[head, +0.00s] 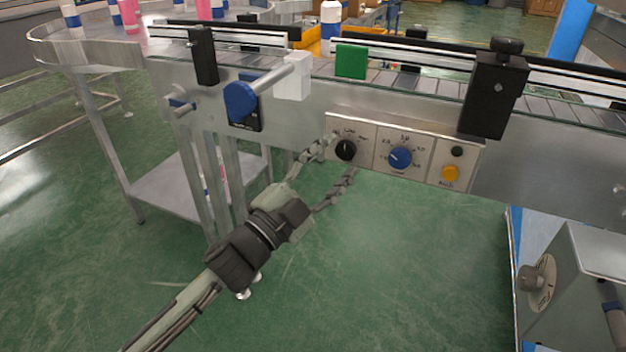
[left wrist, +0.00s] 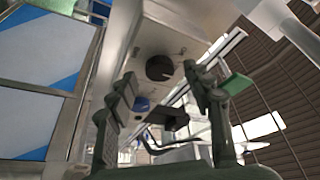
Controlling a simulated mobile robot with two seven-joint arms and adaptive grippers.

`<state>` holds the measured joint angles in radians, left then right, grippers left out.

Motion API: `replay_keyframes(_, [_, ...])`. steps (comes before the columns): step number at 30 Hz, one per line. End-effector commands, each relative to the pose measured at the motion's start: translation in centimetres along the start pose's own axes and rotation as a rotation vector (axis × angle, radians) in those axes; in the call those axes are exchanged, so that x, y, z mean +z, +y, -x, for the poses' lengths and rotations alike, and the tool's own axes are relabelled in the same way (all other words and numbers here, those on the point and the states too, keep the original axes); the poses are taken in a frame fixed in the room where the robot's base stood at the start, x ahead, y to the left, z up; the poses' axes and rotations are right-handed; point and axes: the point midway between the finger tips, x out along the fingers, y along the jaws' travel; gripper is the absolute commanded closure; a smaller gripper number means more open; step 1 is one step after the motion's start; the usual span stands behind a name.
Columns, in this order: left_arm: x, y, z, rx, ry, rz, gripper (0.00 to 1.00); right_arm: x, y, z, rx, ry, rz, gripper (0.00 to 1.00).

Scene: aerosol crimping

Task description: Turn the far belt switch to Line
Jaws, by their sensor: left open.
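The belt switch is a black round knob (head: 345,150) at the left end of the silver control panel on the conveyor's side. Small labels sit above it; I cannot read its setting surely. My left gripper (head: 339,159) reaches up from the lower left, its two fingers spread, one at the knob's upper left and one below it. In the left wrist view the black knob (left wrist: 159,67) shows between the open fingers (left wrist: 160,78). Contact cannot be told. My right gripper is not in view.
On the same panel are a blue dial (head: 400,157), a small black button (head: 457,151) and a yellow button (head: 451,173). A blue handwheel (head: 240,101) and a black clamp (head: 493,95) stick out nearby. A grey box with a knob (head: 531,278) stands at lower right.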

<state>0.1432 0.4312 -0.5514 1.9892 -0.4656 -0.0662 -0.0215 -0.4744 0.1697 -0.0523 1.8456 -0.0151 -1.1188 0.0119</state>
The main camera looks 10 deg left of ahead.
Motion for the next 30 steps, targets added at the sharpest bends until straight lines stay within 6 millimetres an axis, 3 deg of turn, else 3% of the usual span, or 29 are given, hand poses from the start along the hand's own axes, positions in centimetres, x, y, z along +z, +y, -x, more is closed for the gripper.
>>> replay_keyframes(9, [0.1,0.2,6.9,0.003,-0.003,0.002,0.49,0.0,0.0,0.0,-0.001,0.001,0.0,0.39])
replay_keyframes(15, [0.0,0.1,9.7,0.002,-0.001,0.0,0.49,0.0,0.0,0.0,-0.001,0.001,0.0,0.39])
replay_keyframes(30, [0.0,0.0,10.7,0.001,0.001,-0.002,0.49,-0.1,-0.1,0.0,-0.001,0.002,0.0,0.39])
